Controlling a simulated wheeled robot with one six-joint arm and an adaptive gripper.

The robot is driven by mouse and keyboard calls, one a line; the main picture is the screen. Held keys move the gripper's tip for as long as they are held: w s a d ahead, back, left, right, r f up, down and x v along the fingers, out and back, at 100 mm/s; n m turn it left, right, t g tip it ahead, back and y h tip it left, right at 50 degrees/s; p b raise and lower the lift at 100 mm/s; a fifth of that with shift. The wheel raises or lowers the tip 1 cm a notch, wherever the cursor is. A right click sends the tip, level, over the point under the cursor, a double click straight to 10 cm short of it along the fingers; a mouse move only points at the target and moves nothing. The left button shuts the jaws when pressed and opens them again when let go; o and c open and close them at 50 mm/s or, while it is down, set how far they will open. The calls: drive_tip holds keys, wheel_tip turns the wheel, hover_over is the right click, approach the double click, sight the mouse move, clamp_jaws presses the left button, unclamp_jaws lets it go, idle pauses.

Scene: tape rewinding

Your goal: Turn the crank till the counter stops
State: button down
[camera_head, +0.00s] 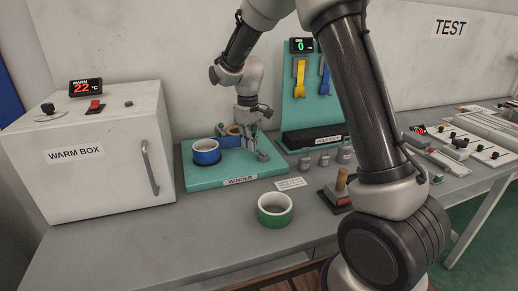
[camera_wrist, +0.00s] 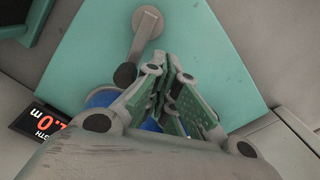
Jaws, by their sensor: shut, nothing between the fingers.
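The winder (camera_head: 240,170) is a teal board on the table, labelled WINDER, with a blue tape roll (camera_head: 206,158) at its left. My gripper (camera_head: 250,141) is over the board, right of the roll. In the wrist view my gripper (camera_wrist: 176,62) is shut and empty. The crank (camera_wrist: 136,44) is a grey arm running from a round hub to a dark knob (camera_wrist: 125,75). The knob is just left of my fingers; contact cannot be told. The counter (camera_wrist: 40,125) shows red digits, partly cut off. The blue roll (camera_wrist: 100,99) is mostly hidden behind my fingers.
The warm box (camera_head: 105,165) stands left, reading 22 °C. A green-edged tape roll (camera_head: 275,215) lies in front of the winder. Small weights (camera_head: 325,158) and a wooden-handled stamp (camera_head: 338,190) are to the right. A teal stand (camera_head: 300,115) with yellow and blue hooks is behind.

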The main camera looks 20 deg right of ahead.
drive_tip(key=shift+w+d, duration=0.2)
drive_tip(key=shift+w, duration=0.2)
drive_tip(key=shift+w+d, duration=0.2)
drive_tip(key=shift+d, duration=0.05)
idle(0.3)
idle(1.2)
drive_tip(key=shift+s+a, duration=0.15)
wheel_tip(320, 180, up, 10)
idle(1.2)
drive_tip(key=shift+a, duration=0.1)
